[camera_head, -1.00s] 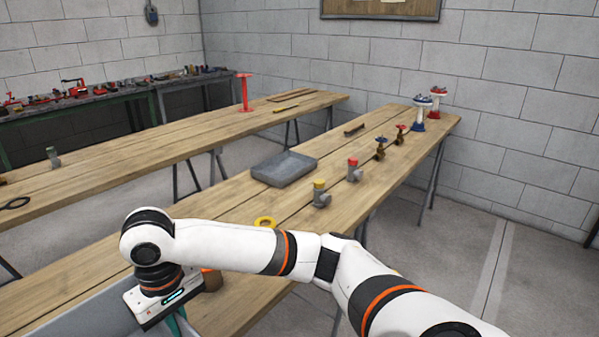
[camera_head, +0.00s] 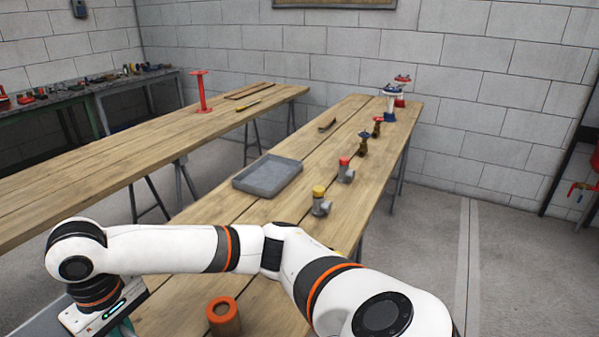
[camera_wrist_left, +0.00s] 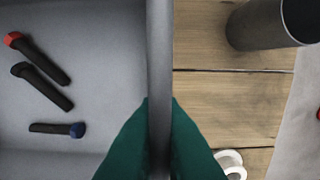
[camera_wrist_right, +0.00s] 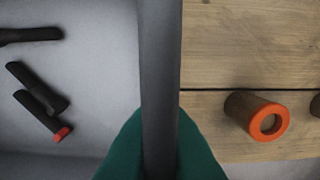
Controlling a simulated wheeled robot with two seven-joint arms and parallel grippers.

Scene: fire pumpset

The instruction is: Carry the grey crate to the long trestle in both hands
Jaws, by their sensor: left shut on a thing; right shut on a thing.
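The grey crate (camera_head: 42,322) shows only as a rim at the lower left of the head view. In the left wrist view its wall (camera_wrist_left: 159,50) stands between the green fingertips of my left gripper (camera_wrist_left: 160,150), which is shut on it. In the right wrist view my right gripper (camera_wrist_right: 160,150) is shut on another crate wall (camera_wrist_right: 160,50). Several dark rods with red or blue ends (camera_wrist_left: 42,88) lie inside the crate. Two plank trestles show: one runs ahead of me (camera_head: 270,215), the other is at left (camera_head: 120,155). Most of the crate is hidden.
The trestle ahead carries a shallow grey tray (camera_head: 268,177), yellow-capped (camera_head: 320,202) and red-capped (camera_head: 345,170) fittings, valves and an orange-rimmed cylinder (camera_head: 223,316) close to my right arm. A dark pipe (camera_wrist_left: 272,25) is beside the crate. A red stand (camera_head: 201,92) is on the left trestle.

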